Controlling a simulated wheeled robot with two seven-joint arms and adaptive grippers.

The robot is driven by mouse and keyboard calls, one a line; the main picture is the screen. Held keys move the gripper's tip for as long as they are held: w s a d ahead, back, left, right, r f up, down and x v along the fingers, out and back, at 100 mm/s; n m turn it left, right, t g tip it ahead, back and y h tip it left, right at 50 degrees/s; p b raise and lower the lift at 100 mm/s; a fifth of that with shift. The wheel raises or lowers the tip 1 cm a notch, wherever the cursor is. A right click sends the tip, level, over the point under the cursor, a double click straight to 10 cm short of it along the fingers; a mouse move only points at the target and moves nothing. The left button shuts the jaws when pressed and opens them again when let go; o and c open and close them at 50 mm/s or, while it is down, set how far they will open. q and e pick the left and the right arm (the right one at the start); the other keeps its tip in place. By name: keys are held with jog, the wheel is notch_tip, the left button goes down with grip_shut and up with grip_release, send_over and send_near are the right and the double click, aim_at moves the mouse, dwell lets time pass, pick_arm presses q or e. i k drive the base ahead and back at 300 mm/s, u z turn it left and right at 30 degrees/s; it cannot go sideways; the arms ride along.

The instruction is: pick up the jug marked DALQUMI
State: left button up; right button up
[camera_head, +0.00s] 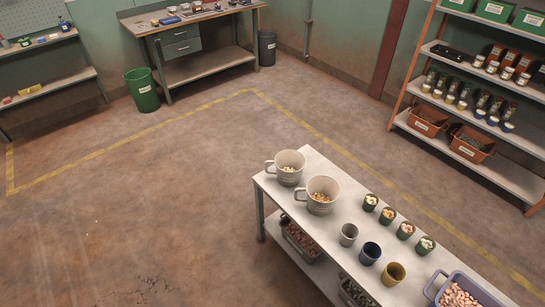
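Two pale grey jugs with side handles stand upright at the far left end of the white table. Neither of my grippers is in view.
Open floor lies left of the table. A workbench (200,65) and shelves (470,150) line the walls.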

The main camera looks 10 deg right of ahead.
aim_at(295, 159)
jog(key=z, duration=0.4)
jog(key=i, duration=1.4)
jog(key=z, duration=0.6)
